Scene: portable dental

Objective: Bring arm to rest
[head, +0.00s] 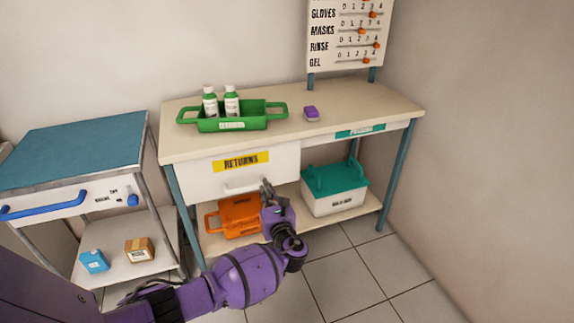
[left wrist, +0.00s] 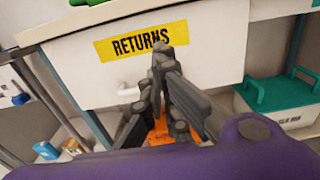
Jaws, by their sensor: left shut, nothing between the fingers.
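My left arm comes in from the left in the head view, and its left gripper (head: 266,187) is in front of the workbench, just below the handle of the returns drawer (head: 200,176). The gripper is shut and empty. In the left wrist view the gripper (left wrist: 160,52) points toward the drawer front (left wrist: 215,45), with the fingertips over the lower edge of the yellow RETURNS label (left wrist: 120,45). The drawer's white handle (left wrist: 128,88) is left of the fingers. Whether they touch the drawer is not clear. My right gripper is not in view.
A green tray (head: 262,122) with two bottles and a purple item (head: 311,113) are on the benchtop (head: 350,105). An orange case (head: 228,225) and a teal-lidded box (head: 335,199) stand on the lower shelf. A blue-topped cart (head: 75,148) is at left. The floor at right is clear.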

